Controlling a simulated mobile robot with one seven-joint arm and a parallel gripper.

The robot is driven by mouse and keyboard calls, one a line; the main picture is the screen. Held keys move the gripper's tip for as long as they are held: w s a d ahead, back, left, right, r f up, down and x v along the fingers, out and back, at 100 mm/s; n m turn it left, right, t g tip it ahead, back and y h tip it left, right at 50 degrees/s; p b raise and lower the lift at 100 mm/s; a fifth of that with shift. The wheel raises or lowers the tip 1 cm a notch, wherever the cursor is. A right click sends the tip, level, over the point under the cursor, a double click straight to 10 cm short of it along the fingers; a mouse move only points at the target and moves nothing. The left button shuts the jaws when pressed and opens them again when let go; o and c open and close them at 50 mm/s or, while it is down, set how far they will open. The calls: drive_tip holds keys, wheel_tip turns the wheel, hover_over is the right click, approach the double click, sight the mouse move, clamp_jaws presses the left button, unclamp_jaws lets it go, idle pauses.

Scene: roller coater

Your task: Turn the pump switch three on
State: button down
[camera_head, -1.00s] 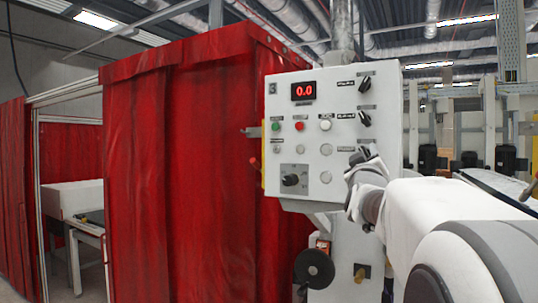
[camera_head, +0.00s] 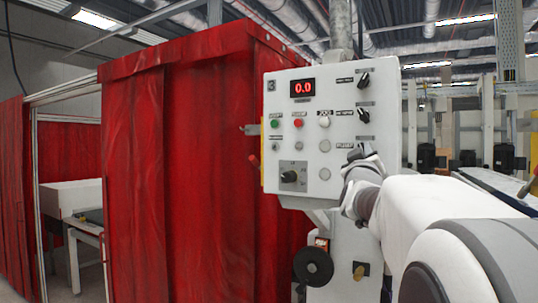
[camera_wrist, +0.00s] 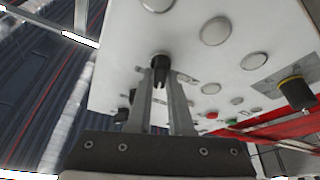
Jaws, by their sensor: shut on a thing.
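A white control panel (camera_head: 300,135) stands in front of the red curtain. Its right column shows two black rotary switches, an upper one (camera_head: 364,79) and a middle one (camera_head: 364,115). The third switch place below them is hidden behind my gripper (camera_head: 361,154) in the head view. In the wrist view, my gripper (camera_wrist: 160,92) has its two fingers closed on either side of a black switch knob (camera_wrist: 160,68) on the panel face. The other two switches show small and partly covered behind the left finger. The held knob's exact pointing direction is hard to read.
The panel also has a red 0.0 display (camera_head: 303,88), a green button (camera_head: 275,124), a red button (camera_head: 298,123) and a large selector (camera_head: 293,175). A dark handwheel (camera_head: 313,267) sits below. The red curtain (camera_head: 185,170) fills the left.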

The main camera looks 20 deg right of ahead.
drive_tip(key=m+g+h, duration=0.1)
drive_tip(key=m+g, duration=0.1)
drive_tip(key=m, duration=0.3)
drive_tip(key=m+g+h, duration=0.2)
drive_tip(key=m, duration=0.3)
drive_tip(key=m+g+h+b, duration=0.1)
drive_tip(key=m+g+h, duration=0.1)
drive_tip(key=m, duration=0.3)
drive_tip(key=shift+a+r+m, duration=0.1)
drive_tip(key=shift+m, duration=0.3)
drive_tip(key=shift+m+g, duration=0.3)
drive_tip(key=c, duration=0.8)
unclamp_jaws()
drive_tip(key=b+v, duration=0.4)
drive_tip(key=v, duration=1.3)
drive_tip(key=shift+s+a, duration=0.15)
drive_tip(key=shift+s, duration=0.05)
